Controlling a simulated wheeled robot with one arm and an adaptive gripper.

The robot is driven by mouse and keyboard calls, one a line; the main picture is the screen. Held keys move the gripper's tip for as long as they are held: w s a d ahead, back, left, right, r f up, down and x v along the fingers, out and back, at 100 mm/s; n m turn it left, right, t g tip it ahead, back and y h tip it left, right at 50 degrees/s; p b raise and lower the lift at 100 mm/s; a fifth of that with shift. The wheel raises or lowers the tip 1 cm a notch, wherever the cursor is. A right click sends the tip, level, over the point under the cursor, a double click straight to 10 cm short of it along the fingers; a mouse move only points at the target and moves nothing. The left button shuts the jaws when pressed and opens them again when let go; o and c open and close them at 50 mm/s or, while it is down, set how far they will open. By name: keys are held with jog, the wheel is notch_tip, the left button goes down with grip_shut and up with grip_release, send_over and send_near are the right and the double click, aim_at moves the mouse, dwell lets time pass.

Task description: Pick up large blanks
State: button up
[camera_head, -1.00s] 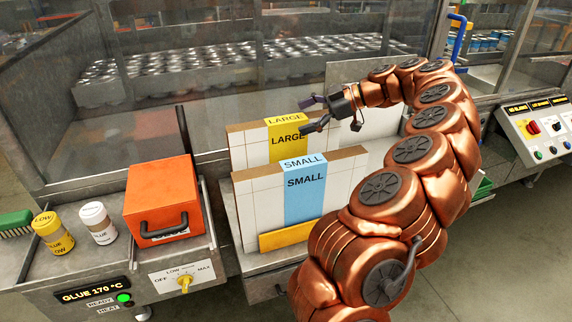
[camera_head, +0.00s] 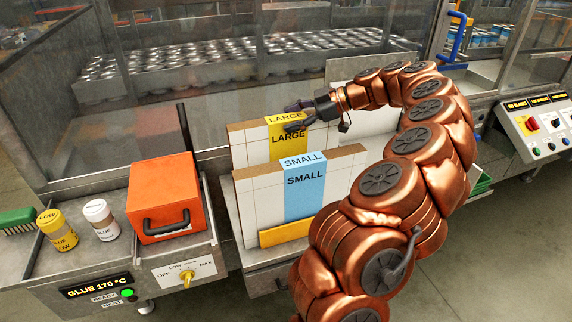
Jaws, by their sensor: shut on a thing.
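The large blanks (camera_head: 252,149) stand upright as a white stack with a brown top edge and a yellow band marked LARGE. My gripper (camera_head: 291,116) is at their top edge by the yellow band, one dark finger behind and one in front, shut on them. The large blanks still stand in the holder behind the small blanks (camera_head: 262,204), which carry a blue band marked SMALL. The small blanks hide the lower part of the large ones.
A yellow lip (camera_head: 285,232) fronts the holder. An orange box (camera_head: 163,190), a yellow glue can (camera_head: 58,232), a white can (camera_head: 100,218) and a green brush (camera_head: 16,221) stand left. A clear guard with many cans stands behind. A control panel (camera_head: 535,128) is at right.

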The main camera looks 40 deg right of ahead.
grip_shut()
dwell(0.4)
